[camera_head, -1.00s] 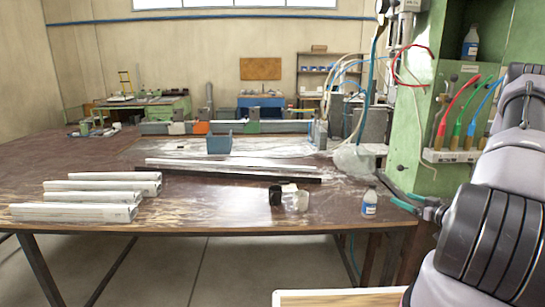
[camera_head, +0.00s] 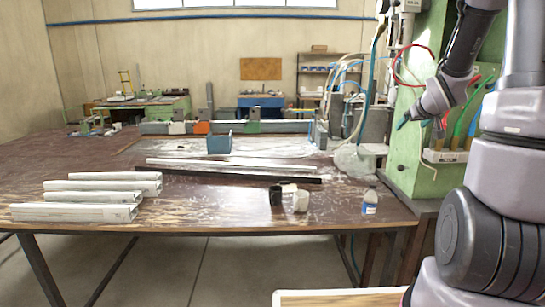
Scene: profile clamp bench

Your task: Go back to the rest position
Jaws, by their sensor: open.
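My gripper (camera_head: 402,122) is at the right of the head view, in front of the green machine column and above the right end of the table. Its teal fingertips point down and left. It is open, and nothing shows between the fingers. It is clear of the brown bench table (camera_head: 215,195). My arm rises along the right edge of the view and bends over to the gripper; its top is cut off by the frame.
Several pale profiles (camera_head: 75,212) lie at the table's left front, with longer bars (camera_head: 235,165) behind. A black cup (camera_head: 275,195), a pale cup (camera_head: 301,201) and a bottle (camera_head: 370,202) stand front right. The green column (camera_head: 410,160) with hoses is close behind my gripper.

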